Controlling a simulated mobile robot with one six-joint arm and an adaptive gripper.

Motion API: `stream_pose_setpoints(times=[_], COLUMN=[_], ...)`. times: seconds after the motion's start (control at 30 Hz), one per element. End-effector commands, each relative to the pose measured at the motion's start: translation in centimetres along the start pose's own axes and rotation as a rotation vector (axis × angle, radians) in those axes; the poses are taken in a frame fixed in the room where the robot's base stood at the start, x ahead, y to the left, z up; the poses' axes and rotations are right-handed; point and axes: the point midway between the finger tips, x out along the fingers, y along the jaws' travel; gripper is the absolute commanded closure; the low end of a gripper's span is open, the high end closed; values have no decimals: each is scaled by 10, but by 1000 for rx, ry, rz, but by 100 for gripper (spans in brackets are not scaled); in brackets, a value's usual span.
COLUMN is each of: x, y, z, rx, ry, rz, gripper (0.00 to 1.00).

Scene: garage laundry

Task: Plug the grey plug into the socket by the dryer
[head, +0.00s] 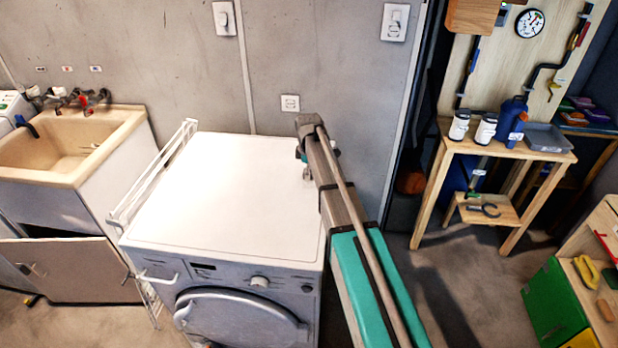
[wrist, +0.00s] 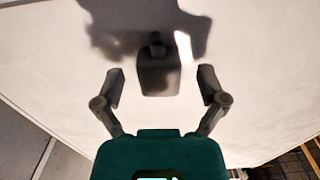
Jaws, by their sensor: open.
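The dryer (head: 225,180) stands against the grey wall with a bare white top. A small white socket plate (head: 290,103) is on the wall just above the dryer's back edge. My gripper (head: 306,172) is over the back right part of the dryer top, mostly hidden by my arm. In the wrist view, my gripper (wrist: 161,72) is open, with one finger on each side of a dark grey block-like thing, which looks like the grey plug (wrist: 158,80). Neither finger touches it. Shadow covers it, and I cannot tell its height above the white surface. The plug is not clear in the head view.
A white wire rack (head: 150,180) hangs at the dryer's left side, beside a beige sink (head: 65,150). Two white switch plates (head: 224,18) (head: 394,22) are higher on the wall. A wooden bench (head: 455,150) with bottles stands at the right.

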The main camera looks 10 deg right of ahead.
Motion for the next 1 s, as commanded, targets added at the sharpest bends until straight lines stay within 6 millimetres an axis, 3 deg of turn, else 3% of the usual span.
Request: stream_pose_setpoints(times=[0.57, 1.0], x=[0, 0], y=[0, 0], z=[0, 0], rx=[0, 0], ry=[0, 0], rz=[0, 0], gripper=[10, 91])
